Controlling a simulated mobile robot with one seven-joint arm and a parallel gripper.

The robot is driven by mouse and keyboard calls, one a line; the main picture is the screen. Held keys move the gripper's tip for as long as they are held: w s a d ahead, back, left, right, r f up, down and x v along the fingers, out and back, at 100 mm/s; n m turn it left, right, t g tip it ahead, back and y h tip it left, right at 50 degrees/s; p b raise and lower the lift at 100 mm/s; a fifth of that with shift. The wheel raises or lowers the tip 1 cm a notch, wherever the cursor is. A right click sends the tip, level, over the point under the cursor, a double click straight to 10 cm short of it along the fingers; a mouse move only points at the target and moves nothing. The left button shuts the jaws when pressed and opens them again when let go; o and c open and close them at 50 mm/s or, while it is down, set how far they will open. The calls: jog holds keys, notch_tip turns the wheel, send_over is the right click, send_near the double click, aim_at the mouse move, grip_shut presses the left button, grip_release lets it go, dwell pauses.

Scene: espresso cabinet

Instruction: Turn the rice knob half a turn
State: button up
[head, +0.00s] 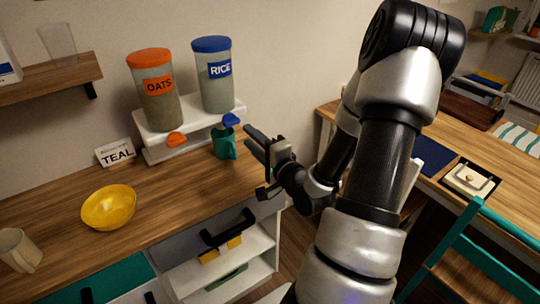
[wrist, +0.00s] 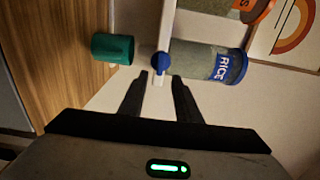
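The rice dispenser (head: 213,76) is a clear canister with a blue lid and a blue RICE label, standing on a white stand (head: 187,126). Its blue knob (head: 231,120) sits at the stand's front, below the canister. In the wrist view the knob (wrist: 160,64) lies just beyond the fingertips, centred between them. My gripper (head: 247,138) is open and empty, just right of the knob in the head view. The two fingers show apart in the wrist view (wrist: 161,78). I see no contact with the knob.
A teal mug (head: 224,143) stands below the rice knob, close to my gripper; it also shows in the wrist view (wrist: 112,49). The oats dispenser (head: 155,88) with its orange knob (head: 176,139) is to the left.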

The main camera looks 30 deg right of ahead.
jog(key=s+p, duration=0.6)
jog(key=s, duration=0.4)
jog(key=shift+d, duration=0.15)
jog(key=shift+w, duration=0.15)
